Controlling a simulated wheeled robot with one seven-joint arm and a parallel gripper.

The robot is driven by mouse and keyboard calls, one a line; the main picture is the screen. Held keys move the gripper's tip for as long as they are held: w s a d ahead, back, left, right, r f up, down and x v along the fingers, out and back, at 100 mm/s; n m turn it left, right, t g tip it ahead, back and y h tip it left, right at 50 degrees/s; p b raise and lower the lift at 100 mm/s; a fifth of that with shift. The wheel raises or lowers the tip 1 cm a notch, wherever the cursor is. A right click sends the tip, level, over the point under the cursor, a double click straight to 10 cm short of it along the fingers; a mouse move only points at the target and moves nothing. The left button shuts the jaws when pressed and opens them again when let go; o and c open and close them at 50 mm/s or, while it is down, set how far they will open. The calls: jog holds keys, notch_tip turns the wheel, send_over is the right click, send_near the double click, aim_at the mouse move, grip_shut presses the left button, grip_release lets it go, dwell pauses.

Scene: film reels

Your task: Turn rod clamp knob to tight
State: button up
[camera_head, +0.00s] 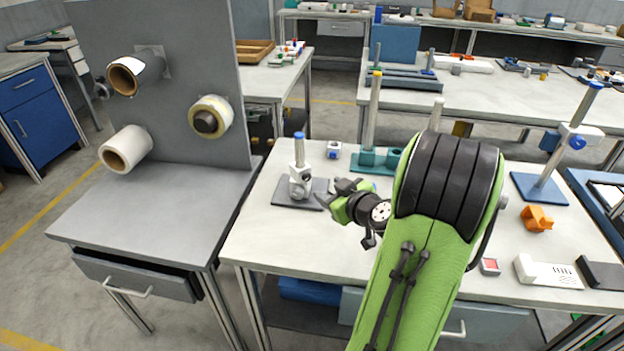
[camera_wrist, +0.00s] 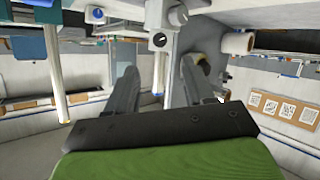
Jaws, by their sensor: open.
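The rod clamp (camera_head: 299,181) is a pale block on an upright metal rod with a blue tip, standing on a dark grey base (camera_head: 287,197) at the table's left side. In the wrist view, which appears upside down, the clamp (camera_wrist: 156,16) is at top centre. Its dark round knob (camera_wrist: 159,40) has a light pointer mark and faces my gripper. My gripper (camera_head: 331,193) is just right of the clamp, open and empty. In the wrist view its fingers (camera_wrist: 158,68) are spread, with the knob between and beyond them, apart from both.
A teal base (camera_head: 369,165) with a tall rod stands behind my gripper. A white block with a blue face (camera_head: 333,150) sits near the clamp. A grey panel (camera_head: 165,60) with film rolls stands left. Another rod stand (camera_head: 540,188) and an orange part (camera_head: 537,218) are at right.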

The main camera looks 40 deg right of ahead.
aim_at(308, 178)
jog(key=x, duration=1)
jog(key=shift+w, duration=0.15)
grip_shut()
jog(key=shift+d, duration=0.1)
jog(key=shift+d+m+y+b, duration=0.15)
jog(key=shift+m+y+b, duration=0.3)
jog(key=shift+m+y, duration=0.6)
jog(key=shift+d+m+t+y, duration=0.15)
jog(key=shift+m+y, duration=0.2)
jog(key=shift+m, duration=0.4)
jog(key=shift+m+t+y, duration=0.15)
jog(key=shift+m+y, duration=0.15)
jog(key=shift+m, duration=0.4)
